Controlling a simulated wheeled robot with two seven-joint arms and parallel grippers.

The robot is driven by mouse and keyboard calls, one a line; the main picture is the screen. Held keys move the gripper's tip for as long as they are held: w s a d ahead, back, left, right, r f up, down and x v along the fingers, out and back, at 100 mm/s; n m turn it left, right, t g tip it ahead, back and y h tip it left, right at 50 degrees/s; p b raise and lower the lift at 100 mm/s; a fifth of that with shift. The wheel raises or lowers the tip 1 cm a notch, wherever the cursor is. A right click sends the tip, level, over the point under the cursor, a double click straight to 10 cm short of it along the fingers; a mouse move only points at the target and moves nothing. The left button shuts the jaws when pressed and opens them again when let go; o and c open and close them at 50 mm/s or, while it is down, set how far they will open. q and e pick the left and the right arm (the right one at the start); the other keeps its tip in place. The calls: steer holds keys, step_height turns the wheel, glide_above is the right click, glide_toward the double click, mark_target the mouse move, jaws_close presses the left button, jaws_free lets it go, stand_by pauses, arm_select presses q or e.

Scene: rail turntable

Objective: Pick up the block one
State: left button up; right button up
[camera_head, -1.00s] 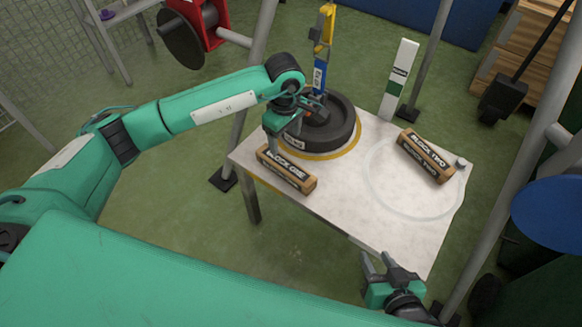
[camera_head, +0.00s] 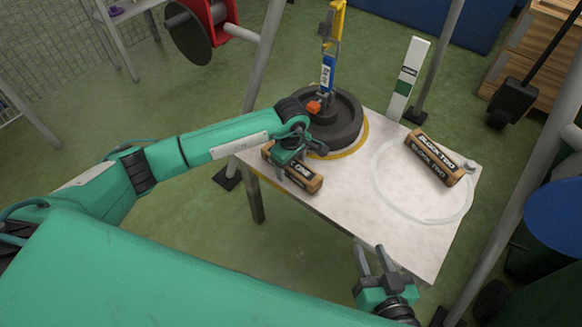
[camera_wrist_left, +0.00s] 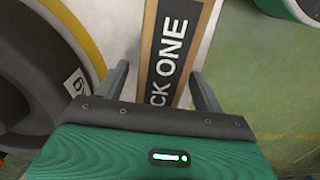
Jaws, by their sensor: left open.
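Block one (camera_head: 300,178) is a wooden block with a black lettered face, lying on the near left part of the white table (camera_head: 345,190). My left gripper (camera_head: 288,165) is right over it in the head view and hides part of it. In the left wrist view, block one (camera_wrist_left: 172,55) lies between the two open fingers (camera_wrist_left: 160,90), with a gap visible on its right side. Whether a finger touches it I cannot tell. My right gripper (camera_head: 374,262) is open and empty near the table's front edge.
Block two (camera_head: 433,158) lies at the table's right inside a pale ring. A black round wheel-like base (camera_head: 340,118) with a yellow rim line stands behind block one. A white post (camera_head: 408,80) stands at the back edge. The table's middle is clear.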

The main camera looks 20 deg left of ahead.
arm_select(q)
steer(key=c, duration=1.3)
steer(key=shift+o, duration=0.2)
steer(key=shift+r, duration=0.15)
